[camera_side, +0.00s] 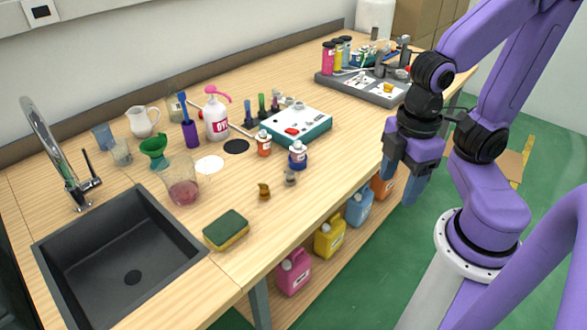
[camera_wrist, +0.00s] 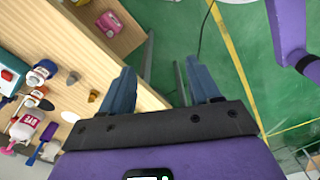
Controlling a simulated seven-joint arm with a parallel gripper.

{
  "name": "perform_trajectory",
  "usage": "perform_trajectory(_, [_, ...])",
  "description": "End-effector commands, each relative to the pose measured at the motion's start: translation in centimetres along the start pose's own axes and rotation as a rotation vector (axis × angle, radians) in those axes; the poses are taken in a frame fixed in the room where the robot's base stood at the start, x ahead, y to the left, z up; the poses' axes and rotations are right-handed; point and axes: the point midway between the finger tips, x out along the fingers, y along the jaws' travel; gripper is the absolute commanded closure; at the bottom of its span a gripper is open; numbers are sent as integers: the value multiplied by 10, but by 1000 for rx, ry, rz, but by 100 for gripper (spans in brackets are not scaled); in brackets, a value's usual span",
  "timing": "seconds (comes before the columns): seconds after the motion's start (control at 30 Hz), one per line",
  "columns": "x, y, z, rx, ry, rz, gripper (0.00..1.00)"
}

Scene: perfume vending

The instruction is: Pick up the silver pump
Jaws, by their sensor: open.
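The silver pump (camera_side: 290,178) is a small grey piece standing on the wooden table near its front edge, just in front of the blue-and-white bottle (camera_side: 298,156). A similar gold-brown pump (camera_side: 264,191) stands to its left. In the wrist view, the silver pump (camera_wrist: 73,78) is small, left of my fingers, beside the blue-and-white bottle (camera_wrist: 40,72). My gripper (camera_side: 400,178) is open and empty, pointing down beyond the table's front edge, well to the right of the pump. In the wrist view its two fingers (camera_wrist: 160,78) are apart with nothing between them.
An orange-labelled bottle (camera_side: 264,144), a teal-and-white tray (camera_side: 297,126) and a pink-topped bottle (camera_side: 216,119) stand behind. A sponge (camera_side: 226,230) and the sink (camera_side: 118,262) are at left. Coloured jugs (camera_side: 329,236) sit on the lower shelf. Bare table lies right of the pump.

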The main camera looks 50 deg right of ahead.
Motion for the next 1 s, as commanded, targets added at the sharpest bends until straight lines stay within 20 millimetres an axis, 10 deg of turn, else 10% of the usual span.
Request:
perform_trajectory(0.37, [-2,34,-35,-75,-7,3,38])
perform_trajectory(1.0, [9,187,-110,-378,-25,1,38])
